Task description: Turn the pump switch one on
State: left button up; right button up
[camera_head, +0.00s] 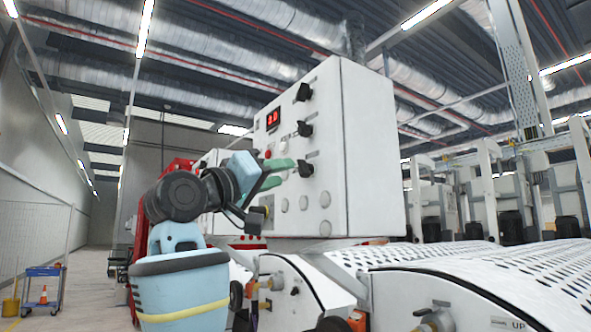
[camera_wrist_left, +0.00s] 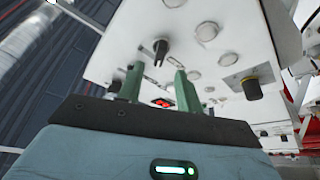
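A white control box (camera_head: 370,150) carries several black rotary switches on its front: a top switch (camera_head: 302,92), a middle switch (camera_head: 304,129) and a lower switch (camera_head: 305,168). I cannot read which label is pump switch one. My left gripper (camera_head: 287,172) is open, its green fingers pointing at the lower switch. In the left wrist view the left gripper (camera_wrist_left: 158,72) has its fingers apart, with a black switch (camera_wrist_left: 160,50) just beyond the gap between the tips. I cannot tell whether they touch it. The right gripper is not in view.
A red digital display (camera_head: 273,118) is on the panel, with round pale buttons (camera_head: 304,202) below the switches. A black-and-yellow knob (camera_wrist_left: 251,88) sticks out of the panel. White perforated machine covers (camera_head: 470,265) lie below the box. A blue cart (camera_head: 43,287) stands far left.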

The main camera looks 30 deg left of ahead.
aim_at(299, 169)
pick_arm(q)
jog(key=shift+x, duration=2.85)
grip_shut()
